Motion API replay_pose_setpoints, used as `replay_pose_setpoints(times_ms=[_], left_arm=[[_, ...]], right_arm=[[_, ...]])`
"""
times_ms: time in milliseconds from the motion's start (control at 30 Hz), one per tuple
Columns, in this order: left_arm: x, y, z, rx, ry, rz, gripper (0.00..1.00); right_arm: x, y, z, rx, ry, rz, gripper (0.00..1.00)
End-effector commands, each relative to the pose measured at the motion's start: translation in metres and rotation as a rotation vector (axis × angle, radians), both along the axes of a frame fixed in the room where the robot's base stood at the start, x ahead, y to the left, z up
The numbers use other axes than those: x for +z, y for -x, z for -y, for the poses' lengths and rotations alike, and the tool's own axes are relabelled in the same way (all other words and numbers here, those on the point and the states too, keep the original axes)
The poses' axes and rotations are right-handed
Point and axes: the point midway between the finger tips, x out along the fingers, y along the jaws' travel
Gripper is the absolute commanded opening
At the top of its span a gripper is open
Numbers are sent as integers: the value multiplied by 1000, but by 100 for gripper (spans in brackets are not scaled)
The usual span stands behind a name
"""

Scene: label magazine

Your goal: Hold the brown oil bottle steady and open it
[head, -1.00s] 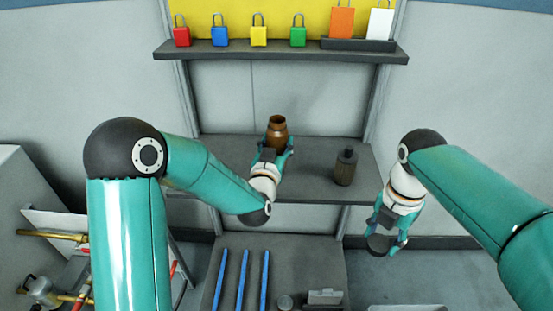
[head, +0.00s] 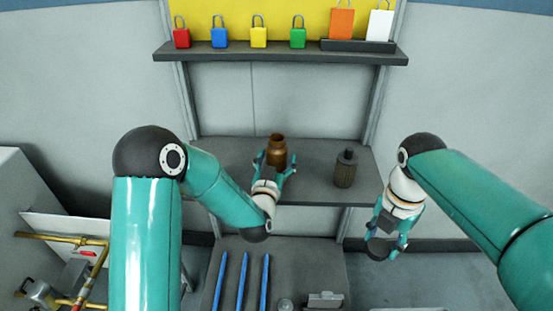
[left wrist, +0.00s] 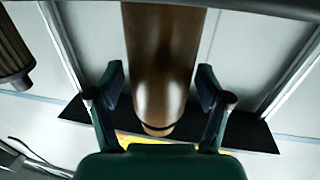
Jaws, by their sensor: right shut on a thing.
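The brown oil bottle (head: 277,150) stands upright on the grey shelf, its neck uncovered. In the left wrist view the bottle (left wrist: 163,60) appears upside down between the fingers. My left gripper (head: 275,167) is open, its fingers spread on either side of the bottle with a small gap visible beside it; the wrist view also shows the fingers (left wrist: 160,88) apart. My right gripper (head: 386,240) is off the shelf's right front and shut on a dark round piece (head: 377,249), which looks like a cap. Its far side is partly hidden by the fingers.
A dark ribbed canister (head: 345,168) stands on the grey shelf (head: 320,187), right of the bottle. An upper shelf (head: 280,53) carries several padlocks. Below, a grey surface (head: 290,265) holds blue bars (head: 243,280). Brass pipes (head: 60,240) lie at left.

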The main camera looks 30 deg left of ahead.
Motion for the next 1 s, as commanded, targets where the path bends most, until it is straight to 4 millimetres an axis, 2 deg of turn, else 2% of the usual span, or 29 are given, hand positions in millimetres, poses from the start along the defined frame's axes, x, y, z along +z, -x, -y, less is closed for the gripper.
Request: replay_pose_setpoints(times_ms=[333,433,567,733,800,900,1000], left_arm=[[2,0,0,0,0,0,80],[0,6,3,-1,0,0,80],[0,21,10,-2,0,-1,80],[-1,55,24,-4,1,-2,80],[6,69,30,-4,1,-9,80],[7,86,36,-3,2,-9,80],[7,86,37,-2,-5,-10,80]], right_arm=[[2,0,0,-1,0,0,5],[0,0,0,-1,0,0,5],[-3,0,0,-1,0,0,5],[-9,0,1,-1,0,0,5],[12,0,1,-1,-1,1,5],[28,0,1,-1,-1,0,5],[45,0,1,-1,0,0,5]])
